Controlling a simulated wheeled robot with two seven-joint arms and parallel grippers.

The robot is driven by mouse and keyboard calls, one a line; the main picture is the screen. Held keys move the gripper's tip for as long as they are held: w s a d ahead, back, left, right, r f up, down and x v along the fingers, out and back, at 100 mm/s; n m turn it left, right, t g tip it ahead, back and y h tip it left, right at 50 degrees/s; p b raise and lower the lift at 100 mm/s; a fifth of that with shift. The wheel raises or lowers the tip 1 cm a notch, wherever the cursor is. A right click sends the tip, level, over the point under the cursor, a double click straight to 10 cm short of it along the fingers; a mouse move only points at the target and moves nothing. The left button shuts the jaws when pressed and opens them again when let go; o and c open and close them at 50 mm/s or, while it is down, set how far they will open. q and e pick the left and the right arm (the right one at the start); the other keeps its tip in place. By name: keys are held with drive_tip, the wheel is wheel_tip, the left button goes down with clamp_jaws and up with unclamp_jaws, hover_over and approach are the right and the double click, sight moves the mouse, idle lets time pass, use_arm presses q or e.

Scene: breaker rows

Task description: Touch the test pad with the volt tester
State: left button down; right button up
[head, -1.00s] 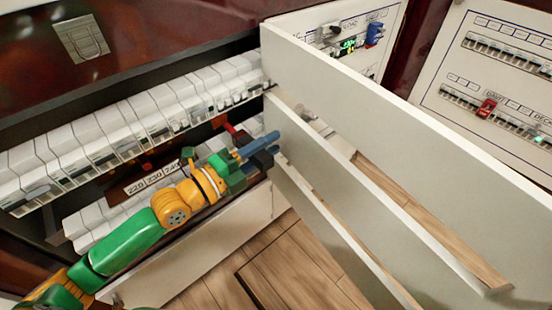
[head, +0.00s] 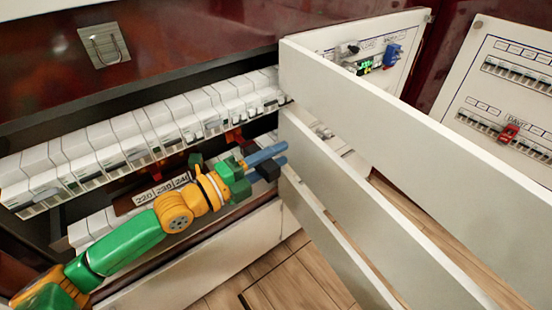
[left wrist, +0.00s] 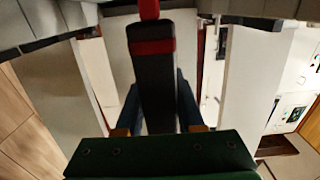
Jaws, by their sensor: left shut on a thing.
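My left gripper (head: 280,160) is in front of the breaker rows, beside the white panels. It is shut on the volt tester (left wrist: 151,85), which has a black body, a red band and a red end in the left wrist view. The blue fingers are on either side of the black body. The red end points to the top of that view, towards pale breaker-like shapes. In the head view the tester is largely hidden by the gripper. I cannot make out the test pad in either view. My right gripper is not in view.
An upper row of white breakers (head: 130,140) runs above a lower row, with a number label (head: 160,190) between them. Long white panels (head: 400,120) stand out close to my gripper on the right. Boards with switches (head: 515,85) are behind. Wooden floor (head: 270,275) shows below.

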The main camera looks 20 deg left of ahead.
sight(338, 192)
use_arm(q)
drive_tip(key=shift+w+a, duration=0.1)
drive_tip(key=shift+a, duration=0.05)
drive_tip(key=shift+b, duration=0.3)
idle(1.1)
drive_tip(key=shift+r, duration=0.1)
drive_tip(key=d+p, duration=0.1)
drive_tip(key=p, duration=0.1)
drive_tip(key=s+d+p, duration=0.1)
drive_tip(key=shift+s+r+p, duration=0.3)
drive_tip(key=shift+p, duration=0.1)
drive_tip(key=s+d+p, duration=0.1)
drive_tip(key=s+d, duration=0.1)
drive_tip(key=s+d+p, duration=0.2)
drive_tip(key=d, duration=0.1)
drive_tip(key=s+d+p, duration=0.2)
drive_tip(key=d, duration=0.1)
drive_tip(key=shift+s+d+f, duration=0.15)
drive_tip(key=shift+s+f, duration=0.05)
drive_tip(key=shift+f, duration=0.15)
drive_tip(key=shift+s+d, duration=0.25)
drive_tip(key=shift+d, duration=0.05)
drive_tip(key=shift+f, duration=0.1)
